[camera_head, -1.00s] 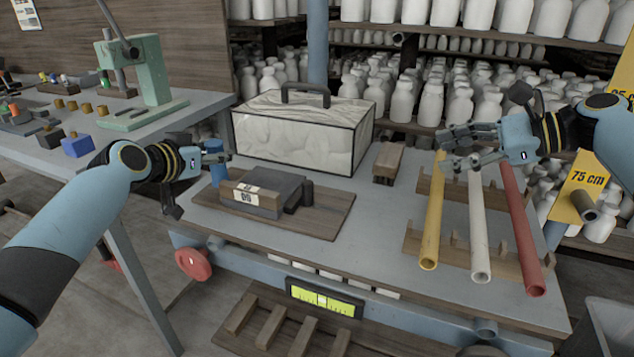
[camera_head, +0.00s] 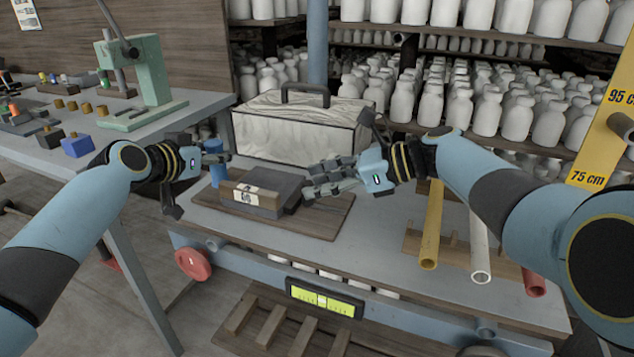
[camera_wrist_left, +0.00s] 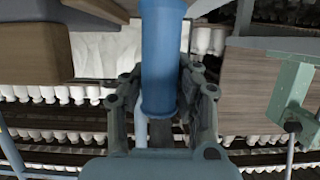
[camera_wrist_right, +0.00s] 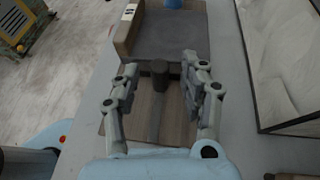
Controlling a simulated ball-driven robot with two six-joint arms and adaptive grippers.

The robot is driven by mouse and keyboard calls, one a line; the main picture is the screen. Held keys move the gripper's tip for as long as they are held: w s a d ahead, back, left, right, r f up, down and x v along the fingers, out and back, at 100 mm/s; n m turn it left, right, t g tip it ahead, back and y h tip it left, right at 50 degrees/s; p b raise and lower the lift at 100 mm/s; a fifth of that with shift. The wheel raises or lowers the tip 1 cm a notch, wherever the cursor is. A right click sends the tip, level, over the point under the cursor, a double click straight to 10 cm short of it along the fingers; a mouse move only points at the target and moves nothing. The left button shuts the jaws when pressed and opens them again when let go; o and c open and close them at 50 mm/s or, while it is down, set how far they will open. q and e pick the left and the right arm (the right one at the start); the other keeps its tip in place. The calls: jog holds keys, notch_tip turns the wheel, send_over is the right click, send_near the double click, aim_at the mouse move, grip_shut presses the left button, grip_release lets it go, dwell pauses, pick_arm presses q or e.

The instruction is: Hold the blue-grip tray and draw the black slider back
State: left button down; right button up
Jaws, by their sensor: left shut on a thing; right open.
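The tray (camera_head: 262,192) is a grey box with a tan labelled front, on a wooden board (camera_head: 318,218). Its blue grip (camera_head: 215,177) sticks out at the left end. My left gripper (camera_head: 218,160) is shut on the blue grip, which also stands between its fingers in the left wrist view (camera_wrist_left: 165,60). The black slider (camera_wrist_right: 160,70) is a dark upright knob at the tray's other end in the right wrist view. My right gripper (camera_wrist_right: 163,88) is open, with the slider between and just beyond its fingertips.
Yellow (camera_head: 432,225), white (camera_head: 479,250) and red (camera_head: 535,284) tubes lie on racks at right, partly behind my right arm. A green press (camera_head: 150,80) stands on the left bench.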

jog(key=shift+a+f, duration=0.2)
jog(key=shift+a, duration=0.15)
jog(key=shift+c, duration=0.3)
grip_shut()
jog(key=shift+d, duration=0.1)
